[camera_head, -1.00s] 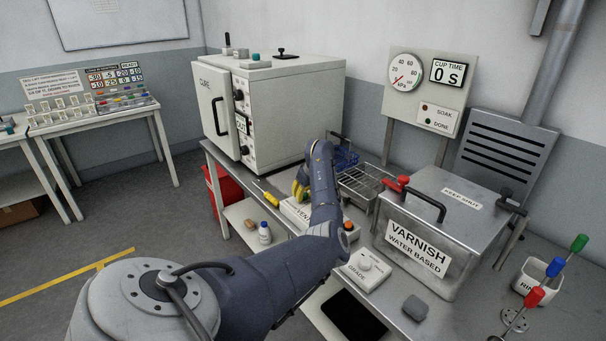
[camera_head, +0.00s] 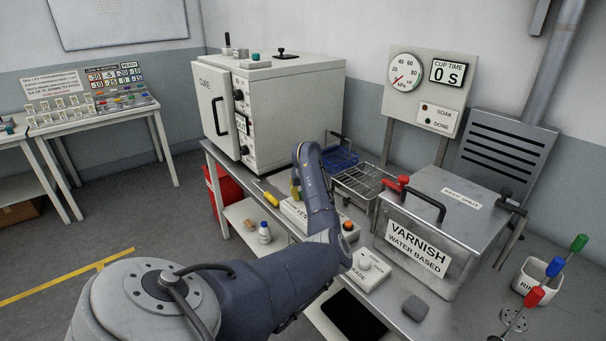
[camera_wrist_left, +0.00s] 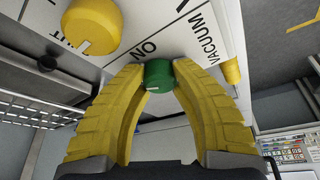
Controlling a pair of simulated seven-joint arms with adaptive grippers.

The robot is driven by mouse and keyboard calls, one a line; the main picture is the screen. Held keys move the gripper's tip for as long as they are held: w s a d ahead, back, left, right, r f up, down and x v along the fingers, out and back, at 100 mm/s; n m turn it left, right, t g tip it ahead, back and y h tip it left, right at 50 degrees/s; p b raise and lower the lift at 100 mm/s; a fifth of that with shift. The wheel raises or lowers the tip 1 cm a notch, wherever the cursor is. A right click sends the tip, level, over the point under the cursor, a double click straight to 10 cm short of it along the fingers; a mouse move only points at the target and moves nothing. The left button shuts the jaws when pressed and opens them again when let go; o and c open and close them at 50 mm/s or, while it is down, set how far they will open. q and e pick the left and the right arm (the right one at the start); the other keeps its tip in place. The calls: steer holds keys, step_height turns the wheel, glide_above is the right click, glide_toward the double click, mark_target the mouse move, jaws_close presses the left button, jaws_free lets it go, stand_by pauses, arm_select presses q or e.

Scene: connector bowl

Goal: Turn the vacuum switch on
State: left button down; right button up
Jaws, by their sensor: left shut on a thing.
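In the left wrist view a green round knob (camera_wrist_left: 158,76) with a short white mark sits on a white panel (camera_wrist_left: 150,22) between the printed words ON and VACUUM. My left gripper (camera_wrist_left: 159,71) has its yellow fingertips closed on the two sides of this knob. In the head view the white control box (camera_head: 292,208), with its lettering partly covered, stands on the bench. My left gripper's yellow fingers (camera_head: 295,188) show only in part there, and my forearm hides the knob. My right gripper is in neither view.
The varnish tank (camera_head: 425,262), wire basket (camera_head: 362,184) and grade box (camera_head: 368,268) stand right of my arm; the cure oven (camera_head: 290,112) is behind. The pressure gauge (camera_head: 404,72) shows a red needle.

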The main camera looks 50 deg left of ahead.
arm_select(q)
steer(key=m+t+h, duration=0.1)
steer(key=m, duration=0.2)
steer(key=m+h, duration=0.1)
steer(key=m, duration=0.2)
steer(key=shift+a+r+t, duration=0.1)
steer(key=shift+a+t, duration=0.05)
steer(key=shift+t, duration=0.25)
steer(key=m+h, duration=0.1)
steer(key=m, duration=0.2)
steer(key=m+h, duration=0.1)
steer(key=m, duration=0.1)
steer(key=shift+m, duration=0.4)
steer(key=c, duration=1)
jaws_free()
steer(key=v, duration=1.1)
steer(key=shift+s+r, duration=0.3)
